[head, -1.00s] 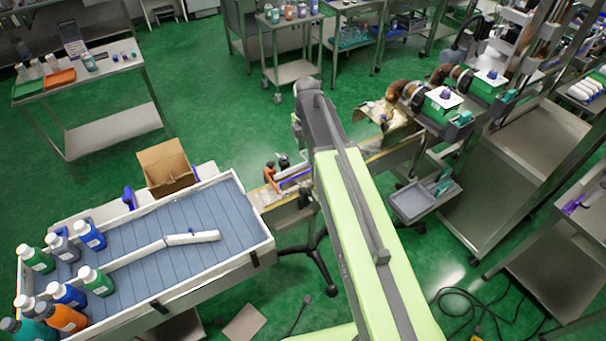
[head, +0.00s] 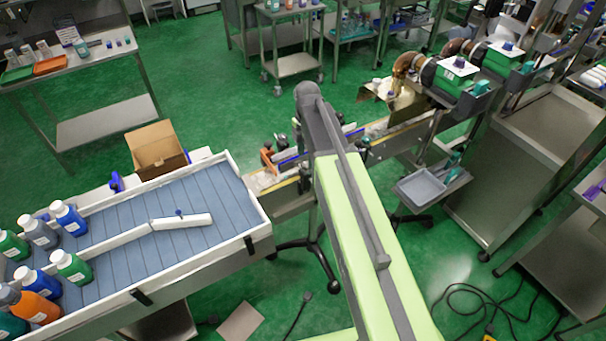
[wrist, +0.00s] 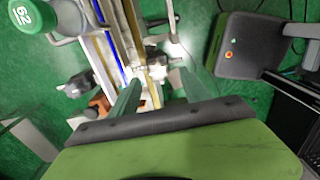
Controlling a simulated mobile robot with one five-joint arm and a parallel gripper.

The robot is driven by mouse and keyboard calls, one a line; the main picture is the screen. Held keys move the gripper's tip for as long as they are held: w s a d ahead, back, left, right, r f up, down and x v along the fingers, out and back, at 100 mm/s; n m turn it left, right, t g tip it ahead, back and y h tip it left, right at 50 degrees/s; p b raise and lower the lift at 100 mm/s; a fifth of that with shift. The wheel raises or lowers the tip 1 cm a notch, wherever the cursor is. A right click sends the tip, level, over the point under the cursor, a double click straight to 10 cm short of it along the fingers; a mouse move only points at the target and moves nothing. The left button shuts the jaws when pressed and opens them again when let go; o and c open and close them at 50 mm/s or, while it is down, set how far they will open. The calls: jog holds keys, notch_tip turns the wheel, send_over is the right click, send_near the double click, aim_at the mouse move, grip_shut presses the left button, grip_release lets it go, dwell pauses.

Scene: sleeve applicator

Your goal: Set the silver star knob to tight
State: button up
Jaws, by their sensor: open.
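I cannot make out the silver star knob for certain in either view. The narrow conveyor (head: 395,139) runs from the blue-grey bottle table (head: 215,200) toward the labelling machines at the upper right. Small orange and dark fittings (head: 267,158) stand beside the conveyor. My arm reaches out over it in the head view and hides part of it; my gripper is hidden there. In the wrist view, my gripper (wrist: 158,80) shows two green fingers, spread and empty, above the conveyor rails (wrist: 120,45). A dark fitting (wrist: 80,84) and an orange one (wrist: 100,104) lie left of the fingers.
Several bottles (head: 68,217) stand on the left of the bottle table. A blue knob (head: 180,212) sits by its white guide. An open cardboard box (head: 157,148) is behind it. A grey tray (head: 420,188) juts out right of my arm. Cables (head: 470,305) lie on the floor.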

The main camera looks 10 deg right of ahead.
aim_at(306, 165)
notch_tip(306, 165, down, 4)
jog(key=shift+b, duration=1.2)
jog(key=shift+r, duration=0.1)
jog(key=shift+c, duration=0.2)
